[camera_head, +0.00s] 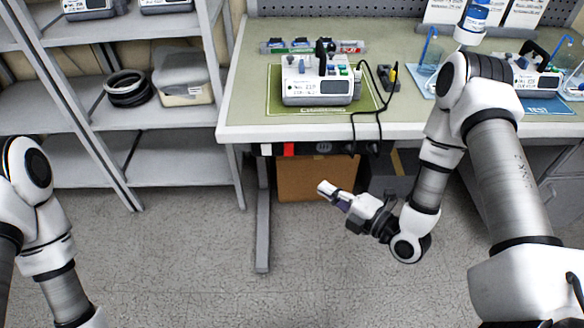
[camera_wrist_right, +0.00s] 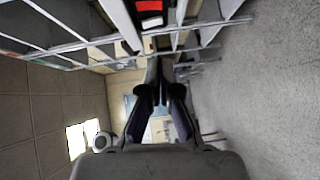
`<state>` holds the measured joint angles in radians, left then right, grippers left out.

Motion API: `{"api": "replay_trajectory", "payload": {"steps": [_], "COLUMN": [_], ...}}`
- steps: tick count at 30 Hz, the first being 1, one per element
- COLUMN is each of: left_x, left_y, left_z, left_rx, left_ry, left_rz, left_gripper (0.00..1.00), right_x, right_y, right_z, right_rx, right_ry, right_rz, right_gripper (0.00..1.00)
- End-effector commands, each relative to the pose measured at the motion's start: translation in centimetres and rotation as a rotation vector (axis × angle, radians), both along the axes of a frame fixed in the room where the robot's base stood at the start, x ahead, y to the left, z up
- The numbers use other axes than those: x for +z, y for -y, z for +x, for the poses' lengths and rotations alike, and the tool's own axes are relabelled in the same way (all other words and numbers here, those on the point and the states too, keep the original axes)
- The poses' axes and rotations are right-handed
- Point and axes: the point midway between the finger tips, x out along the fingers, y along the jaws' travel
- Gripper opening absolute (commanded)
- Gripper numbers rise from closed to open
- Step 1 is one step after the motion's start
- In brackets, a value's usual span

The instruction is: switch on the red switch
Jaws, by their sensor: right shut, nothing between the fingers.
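The red switch (camera_head: 289,150) sits on a dark strip (camera_head: 306,149) under the front edge of the workbench. It also shows as a red patch at the top of the right wrist view (camera_wrist_right: 150,6). My right gripper (camera_head: 325,187) is shut and empty, below and to the right of the switch, apart from it. In the right wrist view its closed fingers (camera_wrist_right: 158,68) point towards the area below the red patch. Whether the switch is on or off cannot be told. My left arm shows at the left edge, but its gripper is out of view.
The workbench (camera_head: 230,115) carries a pump (camera_head: 318,88) on a green mat (camera_head: 275,104), with a black cable (camera_head: 354,128) hanging over the front edge. A cardboard box (camera_head: 300,182) stands under the bench. A grey shelf (camera_head: 140,118) is at left. The floor in front is clear.

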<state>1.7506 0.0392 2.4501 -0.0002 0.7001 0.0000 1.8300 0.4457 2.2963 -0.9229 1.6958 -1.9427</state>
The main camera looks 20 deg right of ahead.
Motion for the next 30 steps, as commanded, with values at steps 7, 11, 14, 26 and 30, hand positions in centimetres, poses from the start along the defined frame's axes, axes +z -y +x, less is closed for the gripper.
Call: {"api": "replay_trajectory", "payload": {"steps": [7, 11, 14, 26, 30], "left_x": [0.1, 0.0, 0.2, 1.0, 1.1], "left_y": [0.0, 0.0, 0.0, 0.0, 0.0], "left_z": [0.0, 0.0, 0.0, 0.0, 0.0], "left_rx": [0.001, 0.001, 0.001, 0.001, 0.001], "left_ry": [0.000, -0.001, -0.001, -0.001, 0.000], "left_rz": [0.000, 0.000, 0.000, 0.000, 0.000], "left_gripper": [0.70, 0.70, 0.70, 0.70, 0.70], "right_x": [0.0, -0.2, -0.3, -1.0, -1.3], "right_y": [-0.4, -1.4, -2.4, -4.2, -3.9], "right_z": [0.5, 2.0, 3.9, 11.2, 12.3], "right_rx": [0.003, 0.006, 0.008, -0.001, 0.000], "right_ry": [-0.001, 0.001, 0.001, 0.000, -0.002], "right_rz": [-0.002, -0.002, -0.005, -0.001, 0.000], "right_gripper": [0.00, 0.00, 0.00, 0.00, 0.00]}}
